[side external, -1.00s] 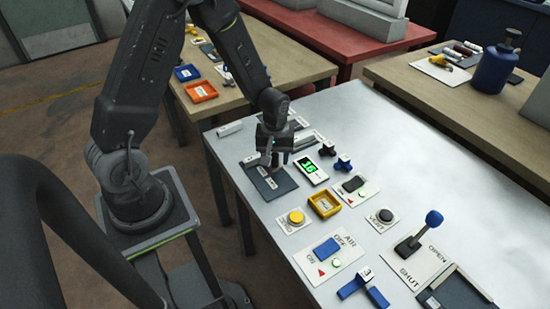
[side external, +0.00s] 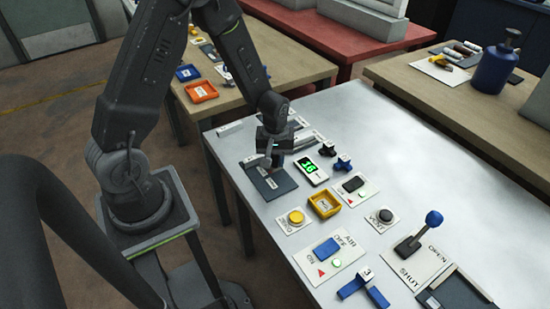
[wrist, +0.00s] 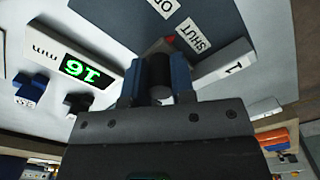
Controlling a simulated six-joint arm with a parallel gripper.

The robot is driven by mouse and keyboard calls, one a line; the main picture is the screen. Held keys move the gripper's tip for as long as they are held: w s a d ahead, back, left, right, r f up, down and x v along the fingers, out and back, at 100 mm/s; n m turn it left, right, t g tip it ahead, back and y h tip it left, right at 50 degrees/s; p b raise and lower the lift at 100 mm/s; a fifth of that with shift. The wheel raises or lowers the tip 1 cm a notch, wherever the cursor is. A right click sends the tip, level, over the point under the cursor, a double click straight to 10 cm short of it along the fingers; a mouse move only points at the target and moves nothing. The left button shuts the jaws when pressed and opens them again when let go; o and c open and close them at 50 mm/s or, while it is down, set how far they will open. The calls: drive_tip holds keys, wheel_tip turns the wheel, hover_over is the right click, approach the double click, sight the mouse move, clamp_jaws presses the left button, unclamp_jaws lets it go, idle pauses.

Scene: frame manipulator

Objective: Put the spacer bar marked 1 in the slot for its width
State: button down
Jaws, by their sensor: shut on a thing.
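My gripper (side external: 276,160) is low over a dark plate (side external: 283,187) near the table's left edge. In the wrist view its blue fingers (wrist: 160,82) are shut on a dark round knob (wrist: 160,66). A pale bar marked 1 (wrist: 222,62) lies right of the fingers in the wrist view, apart from the grip. The slots cannot be made out; my gripper hides part of the plate.
A yellow tray (side external: 324,204), buttons and a blue-knobbed lever (side external: 433,219) lie nearer the front. The table's far right is clear.

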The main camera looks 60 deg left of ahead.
sight(283, 178)
drive_tip(key=shift+d, duration=2.05)
drive_tip(key=c, duration=1)
unclamp_jaws()
drive_tip(key=shift+r, duration=0.15)
wheel_tip(283, 178, up, 14)
drive_tip(key=shift+f, duration=0.2)
